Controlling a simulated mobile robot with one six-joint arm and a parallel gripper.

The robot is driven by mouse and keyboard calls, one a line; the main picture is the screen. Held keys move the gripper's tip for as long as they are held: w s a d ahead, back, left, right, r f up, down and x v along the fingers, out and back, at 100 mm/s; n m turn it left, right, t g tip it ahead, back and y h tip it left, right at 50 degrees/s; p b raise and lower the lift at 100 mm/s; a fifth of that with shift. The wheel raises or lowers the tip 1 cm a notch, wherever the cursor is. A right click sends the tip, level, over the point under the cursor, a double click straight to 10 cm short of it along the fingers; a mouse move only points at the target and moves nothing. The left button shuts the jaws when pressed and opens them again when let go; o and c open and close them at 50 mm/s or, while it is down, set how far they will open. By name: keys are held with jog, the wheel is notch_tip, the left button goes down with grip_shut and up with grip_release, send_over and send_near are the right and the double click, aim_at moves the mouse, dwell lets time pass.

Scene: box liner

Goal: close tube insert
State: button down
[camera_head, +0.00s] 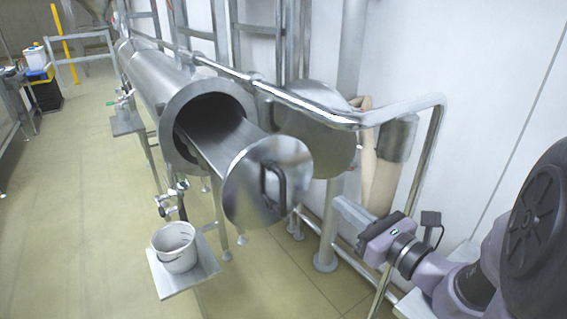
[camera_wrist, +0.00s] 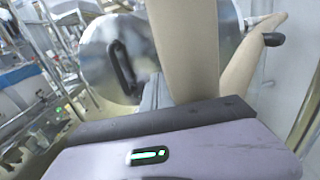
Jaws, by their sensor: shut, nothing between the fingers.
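The steel tube (camera_head: 160,80) lies horizontally with its near end open. The tube insert (camera_head: 222,140) is a steel trough sticking well out of that opening. Its round end plate (camera_head: 243,183) has a dark handle (camera_head: 272,187) and stands apart from the tube's rim. In the wrist view a round steel plate (camera_wrist: 96,45) with a dark handle (camera_wrist: 121,68) appears at upper left. My gripper (camera_head: 338,204) is shut and empty, to the right of the end plate and not touching it. A beige shape (camera_wrist: 185,45) hides part of the wrist view.
A round steel door (camera_head: 320,125) stands open behind the insert. A bent steel rail (camera_head: 300,103) runs above, and a beige pipe-like part (camera_head: 382,172) stands behind my gripper. A metal pot (camera_head: 175,247) sits on a small shelf (camera_head: 205,262).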

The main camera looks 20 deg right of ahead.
aim_at(303, 174)
jog(key=p+x, duration=0.2)
jog(key=x, duration=0.8)
jog(key=shift+w+a, duration=0.15)
jog(key=shift+w, duration=0.25)
